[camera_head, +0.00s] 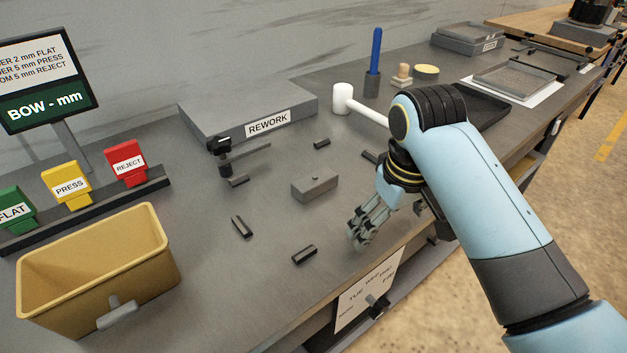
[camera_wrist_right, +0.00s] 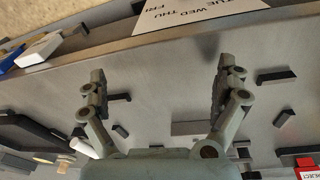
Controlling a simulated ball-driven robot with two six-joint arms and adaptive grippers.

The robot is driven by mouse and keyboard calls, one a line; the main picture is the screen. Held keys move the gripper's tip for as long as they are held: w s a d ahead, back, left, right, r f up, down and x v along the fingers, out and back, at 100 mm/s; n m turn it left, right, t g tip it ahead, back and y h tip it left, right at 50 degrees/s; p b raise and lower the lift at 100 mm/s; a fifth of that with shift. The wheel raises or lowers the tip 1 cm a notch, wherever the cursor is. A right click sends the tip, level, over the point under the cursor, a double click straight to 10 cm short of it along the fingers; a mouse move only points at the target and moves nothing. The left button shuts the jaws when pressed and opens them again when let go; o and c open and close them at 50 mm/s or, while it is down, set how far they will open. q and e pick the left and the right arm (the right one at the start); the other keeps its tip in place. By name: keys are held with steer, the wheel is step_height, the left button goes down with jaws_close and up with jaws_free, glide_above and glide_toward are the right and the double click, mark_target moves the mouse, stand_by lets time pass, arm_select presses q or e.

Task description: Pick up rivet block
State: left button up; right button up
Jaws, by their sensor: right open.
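In the right wrist view a grey block (camera_wrist_right: 188,128) shows low in the picture, partly hidden by the right-hand finger. My right gripper (camera_head: 361,236) points down over the bench near its front edge, to the right of the block and apart from it. Its two fingers (camera_wrist_right: 158,76) are spread wide with nothing between them. My left gripper is not in view.
Several small dark bars, one of them here (camera_head: 304,254), lie around the block. A grey REWORK platform (camera_head: 215,110) and a white mallet (camera_head: 342,98) stand behind. A yellow bin (camera_head: 70,290) is at left. The bench between block and gripper looks clear.

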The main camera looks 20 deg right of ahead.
steer(key=shift+n+g, duration=0.4)
steer(key=shift+n, duration=0.2)
steer(key=w+a+r, duration=0.1)
steer(key=w, duration=0.2)
steer(key=w+a+r, duration=0.1)
steer(key=w, duration=0.2)
steer(key=w+a+r, duration=0.2)
steer(key=shift+w+r, duration=0.1)
steer(key=shift+w, duration=0.3)
steer(key=shift+n+g, duration=0.4)
steer(key=shift+n, duration=0.2)
steer(key=w+a+r, duration=0.1)
steer(key=w, duration=0.1)
steer(key=w+a+r, duration=0.1)
steer(key=w+r, duration=0.1)
steer(key=w+a+r, duration=0.1)
steer(key=w+r, duration=0.1)
steer(key=shift+a, duration=0.35)
glide_above(315, 178)
steer(key=f, duration=0.4)
steer(key=shift+d+f, duration=0.25)
steer(key=shift+f, duration=0.05)
steer(key=f, duration=0.5)
steer(key=shift+a+f, duration=0.25)
steer(key=shift+f, duration=0.05)
steer(key=c, duration=1.1)
